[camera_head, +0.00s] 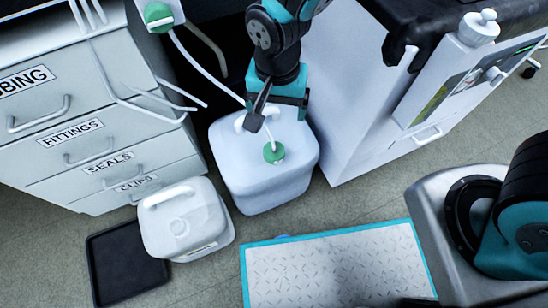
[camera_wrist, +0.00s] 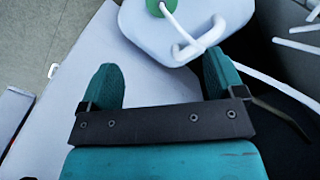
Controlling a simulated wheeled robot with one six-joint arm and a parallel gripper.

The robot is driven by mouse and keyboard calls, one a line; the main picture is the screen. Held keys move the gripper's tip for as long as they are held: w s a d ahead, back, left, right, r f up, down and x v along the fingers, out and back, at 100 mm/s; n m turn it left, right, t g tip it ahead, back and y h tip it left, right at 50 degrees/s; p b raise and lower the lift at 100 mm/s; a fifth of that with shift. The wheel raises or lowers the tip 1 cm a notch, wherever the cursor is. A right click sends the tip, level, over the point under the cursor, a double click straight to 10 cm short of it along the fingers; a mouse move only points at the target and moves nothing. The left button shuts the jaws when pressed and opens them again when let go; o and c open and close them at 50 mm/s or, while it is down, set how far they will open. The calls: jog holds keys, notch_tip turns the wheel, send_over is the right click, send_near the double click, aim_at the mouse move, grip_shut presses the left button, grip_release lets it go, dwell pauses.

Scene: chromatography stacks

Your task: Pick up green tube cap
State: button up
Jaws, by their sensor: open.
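A green tube cap (camera_head: 274,152) sits on top of a white jug (camera_head: 265,185) on the floor, with a white tube running into it. Another green cap (camera_head: 158,15) is at the top left of the head view, on a white container. My gripper (camera_head: 262,110) is above the back part of the jug, behind the cap. In the wrist view my gripper (camera_wrist: 162,85) has its teal fingers spread with nothing between them. The cap (camera_wrist: 160,7) shows there at the top edge, beyond the fingers, near the jug's handle (camera_wrist: 195,42).
A white cabinet (camera_head: 350,100) stands close right of the large jug.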

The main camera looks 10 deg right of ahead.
aim_at(274, 145)
notch_tip(274, 145, down, 12)
jog(key=b, duration=0.5)
jog(key=shift+b, duration=0.3)
jog(key=f+b, duration=0.2)
jog(key=f, duration=0.1)
jog(key=f+b, duration=0.2)
jog(key=shift+s+a+f, duration=0.15)
jog(key=shift+s+a, duration=0.05)
jog(key=shift+a, duration=0.05)
jog(key=c, duration=1)
jog(key=shift+r, duration=0.2)
jog(key=shift+c, duration=0.2)
